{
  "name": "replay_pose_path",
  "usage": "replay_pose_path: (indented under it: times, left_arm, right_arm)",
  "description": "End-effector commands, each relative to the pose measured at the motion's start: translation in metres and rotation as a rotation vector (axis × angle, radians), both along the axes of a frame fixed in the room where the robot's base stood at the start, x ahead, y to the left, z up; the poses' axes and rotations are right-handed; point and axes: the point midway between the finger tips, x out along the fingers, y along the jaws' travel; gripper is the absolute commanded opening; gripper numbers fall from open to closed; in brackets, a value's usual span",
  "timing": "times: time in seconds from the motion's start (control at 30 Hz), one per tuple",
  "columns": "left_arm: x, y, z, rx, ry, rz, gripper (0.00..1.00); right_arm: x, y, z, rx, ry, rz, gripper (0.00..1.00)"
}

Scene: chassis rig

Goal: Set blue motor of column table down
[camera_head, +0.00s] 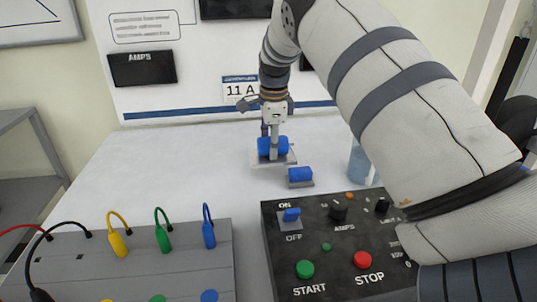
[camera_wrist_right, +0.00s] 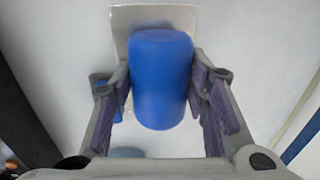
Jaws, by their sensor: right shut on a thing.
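The blue motor (camera_head: 266,148) shows as a blue rounded body at the far middle of the white table (camera_head: 165,180). My right gripper (camera_head: 273,132) comes down on it from above. In the right wrist view the motor (camera_wrist_right: 160,80) fills the space between the two purple-padded fingers (camera_wrist_right: 162,85), which are shut on its sides. A pale flat plate (camera_wrist_right: 132,20) shows under or behind the motor in that view. I cannot tell whether the motor touches the table. My left gripper is not in view.
A smaller blue block on a grey base (camera_head: 300,177) stands just in front of the motor. A black control panel (camera_head: 325,250) and a grey board with cable plugs (camera_head: 190,255) fill the front. A translucent bluish cup (camera_head: 359,160) stands right, partly behind my arm. The table's left side is clear.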

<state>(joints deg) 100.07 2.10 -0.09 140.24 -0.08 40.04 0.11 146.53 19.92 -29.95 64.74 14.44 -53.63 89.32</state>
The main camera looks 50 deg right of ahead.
Motion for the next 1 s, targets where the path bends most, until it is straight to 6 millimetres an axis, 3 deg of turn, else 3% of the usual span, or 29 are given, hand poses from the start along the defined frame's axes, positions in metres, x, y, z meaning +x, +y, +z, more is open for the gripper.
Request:
replay_pose_path:
  times: [0.13, 0.3, 0.63, 0.67, 0.73, 1.0]
  left_arm:
    - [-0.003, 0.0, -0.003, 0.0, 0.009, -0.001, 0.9]
    - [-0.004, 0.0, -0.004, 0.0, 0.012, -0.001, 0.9]
    - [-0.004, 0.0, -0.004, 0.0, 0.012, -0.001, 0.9]
    - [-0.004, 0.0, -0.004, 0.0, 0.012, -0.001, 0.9]
    - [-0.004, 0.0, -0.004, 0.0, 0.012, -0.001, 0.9]
    - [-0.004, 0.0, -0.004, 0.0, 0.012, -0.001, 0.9]
  right_arm:
    - [0.004, -0.007, -0.01, -0.001, -0.002, 0.0, 0.0]
    - [0.004, -0.007, -0.037, 0.001, -0.002, -0.001, 0.0]
    - [0.005, -0.007, -0.04, -0.001, -0.006, -0.001, 0.0]
    - [0.004, -0.007, -0.041, 0.0, -0.004, -0.001, 0.44]
    - [0.004, -0.007, -0.041, 0.0, -0.004, -0.001, 0.6]
    - [0.004, -0.007, -0.041, 0.0, -0.004, -0.001, 0.62]
